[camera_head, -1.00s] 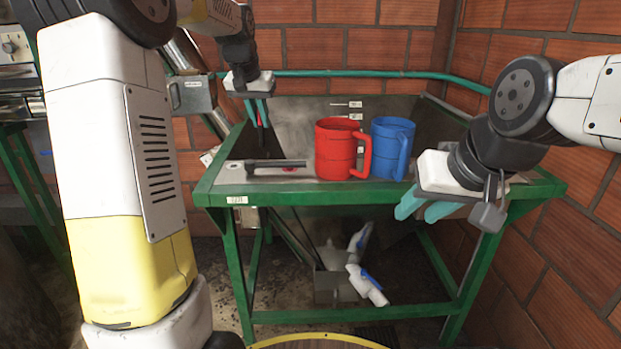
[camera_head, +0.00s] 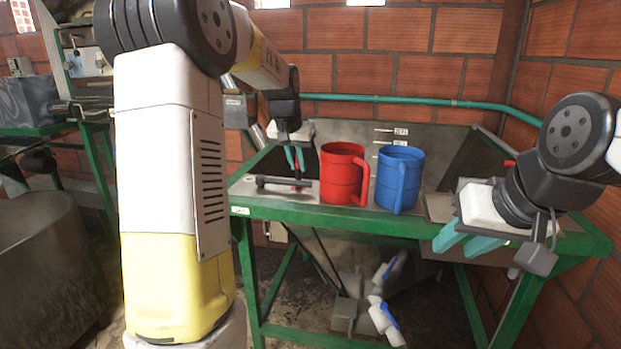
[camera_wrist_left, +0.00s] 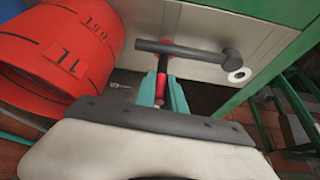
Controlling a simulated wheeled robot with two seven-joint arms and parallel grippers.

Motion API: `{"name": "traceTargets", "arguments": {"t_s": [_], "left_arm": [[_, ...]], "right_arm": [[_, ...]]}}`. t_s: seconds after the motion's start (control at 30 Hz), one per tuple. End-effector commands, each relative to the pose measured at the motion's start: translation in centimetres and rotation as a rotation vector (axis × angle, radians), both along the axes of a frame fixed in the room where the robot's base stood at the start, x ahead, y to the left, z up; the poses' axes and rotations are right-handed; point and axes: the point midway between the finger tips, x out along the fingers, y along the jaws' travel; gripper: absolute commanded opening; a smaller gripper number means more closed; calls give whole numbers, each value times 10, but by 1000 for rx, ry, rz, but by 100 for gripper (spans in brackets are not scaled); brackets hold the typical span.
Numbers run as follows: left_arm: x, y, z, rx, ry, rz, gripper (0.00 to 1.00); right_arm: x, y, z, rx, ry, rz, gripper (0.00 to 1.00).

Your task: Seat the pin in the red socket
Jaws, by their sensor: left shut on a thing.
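My left gripper (camera_head: 295,158) is shut on a slim dark pin with red on it, just left of the red mug. In the left wrist view the pin (camera_wrist_left: 162,66) stands between the teal fingers (camera_wrist_left: 160,98), its dark end pointing to the bar. A red patch, seemingly the red socket (camera_wrist_left: 165,43), shows at the dark bar and is partly hidden by it. In the head view a little red (camera_head: 299,188) shows beside the bar. I cannot tell whether pin and socket touch. My right gripper (camera_head: 466,243) is open and empty at the bench's front right.
The dark bar (camera_head: 272,181) with a thicker end lies on the bench's grey top. A red mug (camera_head: 338,180) and a blue mug (camera_head: 396,182) stand to its right. The bench has a green frame (camera_head: 330,223). A metal hopper (camera_head: 440,148) is behind.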

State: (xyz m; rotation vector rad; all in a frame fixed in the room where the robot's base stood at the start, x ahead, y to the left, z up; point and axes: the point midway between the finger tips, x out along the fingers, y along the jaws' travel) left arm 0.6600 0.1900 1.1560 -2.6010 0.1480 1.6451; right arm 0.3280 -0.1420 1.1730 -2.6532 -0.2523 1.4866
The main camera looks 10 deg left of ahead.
Motion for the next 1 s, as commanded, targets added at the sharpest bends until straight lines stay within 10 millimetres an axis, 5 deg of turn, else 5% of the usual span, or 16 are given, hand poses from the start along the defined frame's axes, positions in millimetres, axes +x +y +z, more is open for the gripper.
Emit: {"name": "traceTargets", "arguments": {"t_s": [0.3, 0.67, 0.7, 0.8, 1.0], "left_arm": [[0, 0, -38, 0, 1, 0, 0], [0, 0, -41, 0, 0, 0, 0], [0, 0, -42, 0, 0, 0, 16], [0, 0, -41, 0, 0, 0, 36], [0, 0, -41, 0, 0, 0, 36]], "right_arm": [[0, 0, 0, 0, 0, 0, 38], [0, 0, 0, 0, 0, 0, 38], [0, 0, 0, 0, 0, 0, 38], [0, 0, 0, 0, 0, 0, 38], [0, 0, 0, 0, 0, 0, 38]]}}
